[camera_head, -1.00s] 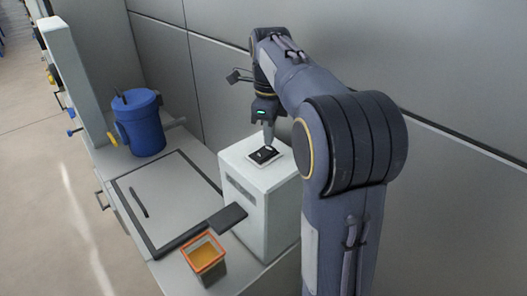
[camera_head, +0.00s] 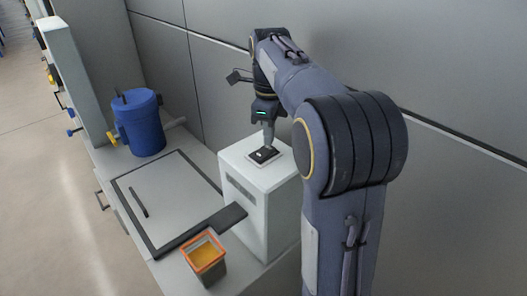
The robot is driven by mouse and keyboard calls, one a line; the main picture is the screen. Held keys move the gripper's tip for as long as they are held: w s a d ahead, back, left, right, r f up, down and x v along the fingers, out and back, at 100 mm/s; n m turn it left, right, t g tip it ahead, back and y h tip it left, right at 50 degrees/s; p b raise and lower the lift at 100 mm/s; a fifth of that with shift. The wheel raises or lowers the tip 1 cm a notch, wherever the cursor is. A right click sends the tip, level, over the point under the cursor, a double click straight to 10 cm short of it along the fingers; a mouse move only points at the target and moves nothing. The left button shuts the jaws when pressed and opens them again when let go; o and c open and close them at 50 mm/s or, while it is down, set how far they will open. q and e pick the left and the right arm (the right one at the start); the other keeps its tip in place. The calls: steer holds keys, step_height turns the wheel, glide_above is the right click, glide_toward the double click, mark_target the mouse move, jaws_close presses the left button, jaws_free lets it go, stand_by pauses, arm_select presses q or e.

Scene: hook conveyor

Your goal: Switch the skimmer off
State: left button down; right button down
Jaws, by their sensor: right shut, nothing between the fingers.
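A white box (camera_head: 262,216) stands on the bench, with a black switch plate in a white frame (camera_head: 263,157) on its top; a small light rocker shows on the plate. I take this as the skimmer's switch. My right gripper (camera_head: 268,149) points down with its fingers shut and empty, its tips at or just above the back edge of the plate. I cannot tell whether they touch it. Which way the rocker is set is too small to tell. My left gripper is not in view.
A flat tray with a dark rim (camera_head: 152,250) lies left of the box, with a dark bar beside it. An orange-rimmed container (camera_head: 205,258) stands in front. A blue canister (camera_head: 138,122) stands at the back left. A grey wall is close behind my arm.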

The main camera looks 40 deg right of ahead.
mark_target(269, 148)
steer(key=shift+f+b, duration=0.5)
steer(key=shift+f, duration=0.35)
stand_by(0.3)
step_height(269, 148, up, 7)
steer(key=p, duration=0.7)
steer(key=shift+r, duration=0.1)
stand_by(0.5)
